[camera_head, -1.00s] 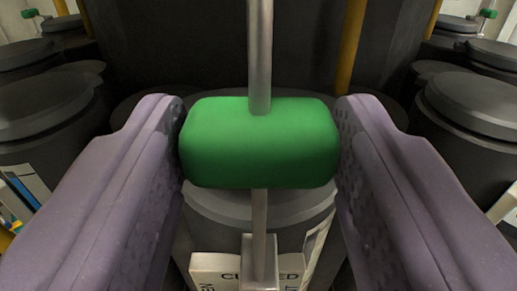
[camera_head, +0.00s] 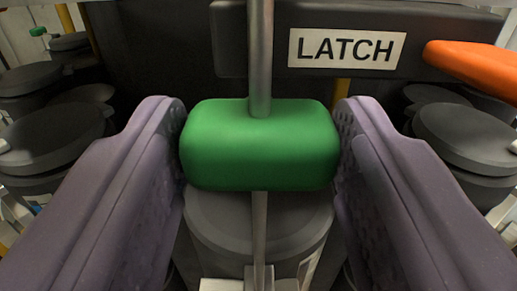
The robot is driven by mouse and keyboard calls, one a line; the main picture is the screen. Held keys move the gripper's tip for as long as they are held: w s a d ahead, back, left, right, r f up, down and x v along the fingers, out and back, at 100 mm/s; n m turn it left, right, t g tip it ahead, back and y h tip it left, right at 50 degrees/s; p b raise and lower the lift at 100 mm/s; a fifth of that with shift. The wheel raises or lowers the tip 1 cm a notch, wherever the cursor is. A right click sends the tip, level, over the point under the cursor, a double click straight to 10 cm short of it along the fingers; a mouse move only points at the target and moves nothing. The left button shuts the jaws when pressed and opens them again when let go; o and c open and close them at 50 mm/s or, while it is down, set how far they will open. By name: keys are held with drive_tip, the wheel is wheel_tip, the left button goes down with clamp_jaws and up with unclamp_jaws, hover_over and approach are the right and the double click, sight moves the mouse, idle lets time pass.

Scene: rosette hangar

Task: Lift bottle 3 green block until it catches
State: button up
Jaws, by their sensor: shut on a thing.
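The green block (camera_head: 260,150) is in the middle of the head camera view, on an upright grey metal rod (camera_head: 260,55) that runs above and below it. My gripper (camera_head: 260,147) is shut on the block, with one purple finger against its left end and the other against its right end. Behind and below the block is a dark grey bottle (camera_head: 210,225) with a rounded lid. A black bar with a white plate reading LATCH (camera_head: 346,48) is behind the rod, above the block. I cannot tell whether the rod has caught on anything.
An orange handle (camera_head: 475,66) juts in at the upper right. Several dark lidded bottles stand on both sides, such as one at the left (camera_head: 55,135) and one at the right (camera_head: 468,137). Another green block (camera_head: 38,31) shows far left.

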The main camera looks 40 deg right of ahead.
drive_tip(key=o, duration=1.2)
drive_tip(key=shift+f, duration=0.1)
drive_tip(key=v, duration=0.9)
drive_tip(key=shift+p, duration=0.4)
